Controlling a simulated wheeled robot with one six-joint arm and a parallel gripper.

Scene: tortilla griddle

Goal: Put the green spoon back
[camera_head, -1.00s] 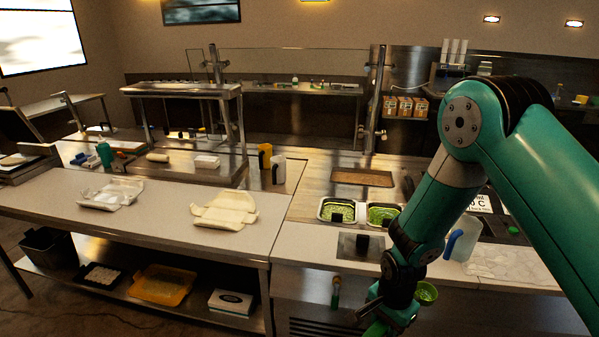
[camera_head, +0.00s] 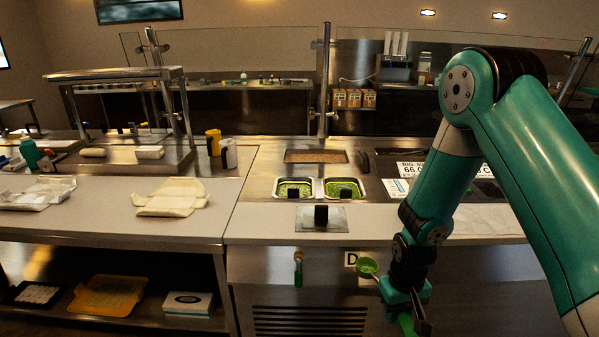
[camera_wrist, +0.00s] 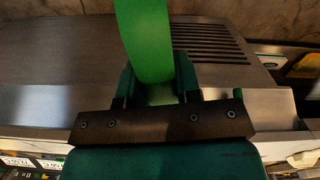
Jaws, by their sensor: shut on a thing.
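My gripper (camera_head: 410,303) is shut on the green spoon (camera_head: 407,325) in front of the counter, low at the right in the head view. The spoon's green handle points down below my fingers. A round green bowl (camera_head: 368,266), apparently the spoon's other end, shows up and left of my gripper, before the counter front. In the wrist view the broad green handle (camera_wrist: 145,40) runs up out of frame from between the fingers of my gripper (camera_wrist: 155,92). The join between handle and bowl is partly hidden by my gripper.
Two trays of green food (camera_head: 294,188) are set in the counter (camera_head: 260,222). A black upright piece (camera_head: 321,215) stands on a metal plate before them. Another green-handled utensil (camera_head: 298,270) hangs at the counter front.

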